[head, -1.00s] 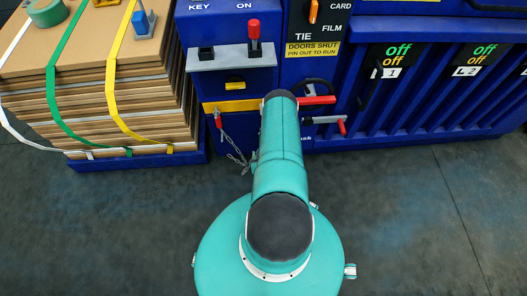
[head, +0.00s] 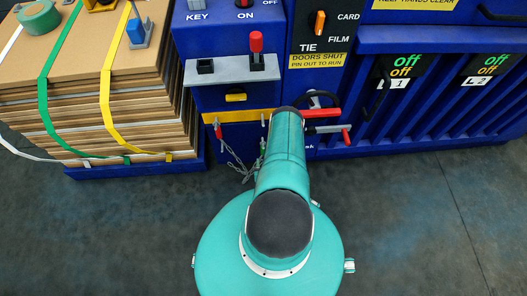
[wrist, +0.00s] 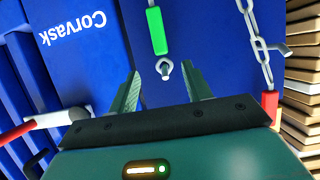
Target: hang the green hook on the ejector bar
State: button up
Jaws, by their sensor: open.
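The green hook (wrist: 157,30) shows in the wrist view as a green sleeve on a metal shank. Its metal ring end (wrist: 164,68) is around or right against a small peg on the blue panel. A bit of the green also shows in the head view (head: 263,146), beside my arm. My gripper (wrist: 163,82) is open, its fingers on either side of the ring end, with nothing visibly clamped. My arm hides it in the head view. Red-ended bars (head: 322,113) stick out just right of my arm; I cannot tell which is the ejector bar.
A chain (head: 238,164) hangs left of my arm, below a red sleeve (head: 218,130). A grey shelf (head: 232,77) with a red-topped lever juts out above. A strapped cardboard stack (head: 110,120) stands at left. The floor (head: 420,220) is clear at right.

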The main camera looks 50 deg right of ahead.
jog(key=x, duration=1)
jog(key=shift+w, duration=0.25)
jog(key=shift+d+f, duration=0.1)
jog(key=shift+f, duration=0.05)
jog(key=shift+c, duration=0.2)
grip_shut()
